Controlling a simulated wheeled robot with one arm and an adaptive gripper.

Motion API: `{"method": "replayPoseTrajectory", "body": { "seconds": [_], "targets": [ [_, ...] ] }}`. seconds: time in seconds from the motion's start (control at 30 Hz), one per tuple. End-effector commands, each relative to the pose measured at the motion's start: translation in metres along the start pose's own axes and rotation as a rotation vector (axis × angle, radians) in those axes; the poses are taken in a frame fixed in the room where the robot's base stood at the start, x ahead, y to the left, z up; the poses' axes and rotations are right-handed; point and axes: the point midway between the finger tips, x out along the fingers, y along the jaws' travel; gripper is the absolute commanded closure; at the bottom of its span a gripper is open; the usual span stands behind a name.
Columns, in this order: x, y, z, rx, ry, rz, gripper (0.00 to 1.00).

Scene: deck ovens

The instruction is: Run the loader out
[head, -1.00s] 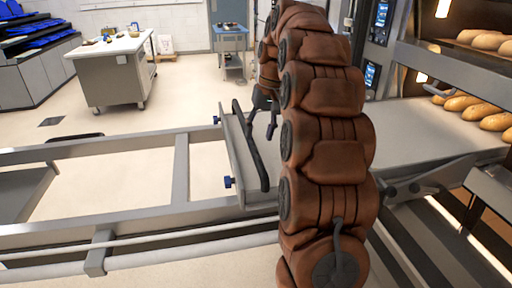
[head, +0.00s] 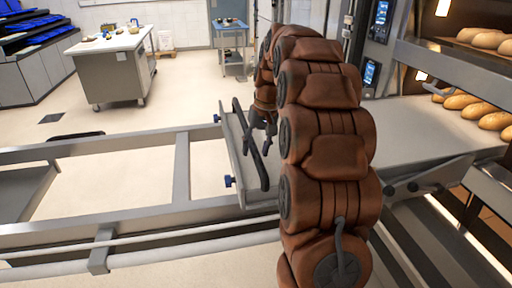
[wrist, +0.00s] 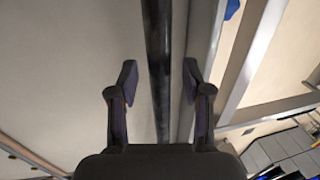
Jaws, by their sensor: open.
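The loader (head: 410,140) is a flat pale board on a metal frame, its right end at the oven mouth. A dark handle bar (head: 250,145) runs along its left end. My gripper (head: 263,142) is beside the bar, just right of it in the head view, and open. In the wrist view my gripper (wrist: 160,72) has its two fingers apart, with the dark handle bar (wrist: 157,60) running between them in the picture. There is a gap on each side. I cannot tell how deep the bar sits between them. My arm hides part of the loader.
Long metal rails (head: 90,150) stretch left from the loader, with open floor between them. Bread loaves (head: 470,106) lie in the oven at right.

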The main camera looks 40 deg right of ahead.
Motion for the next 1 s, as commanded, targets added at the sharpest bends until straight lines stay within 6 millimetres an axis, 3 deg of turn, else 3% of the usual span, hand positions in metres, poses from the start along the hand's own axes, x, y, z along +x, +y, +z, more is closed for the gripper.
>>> {"method": "replayPoseTrajectory", "body": {
  "seconds": [0.07, 0.5, 1.0],
  "targets": [
    [0.0001, 0.0, 0.0001, 0.0, 0.0, 0.0, 0.53],
    [0.0002, -0.0002, 0.0003, 0.0, -0.001, 0.0, 0.99],
    [0.0002, -0.0005, 0.0004, 0.001, -0.001, -0.001, 1.0]
  ]
}}
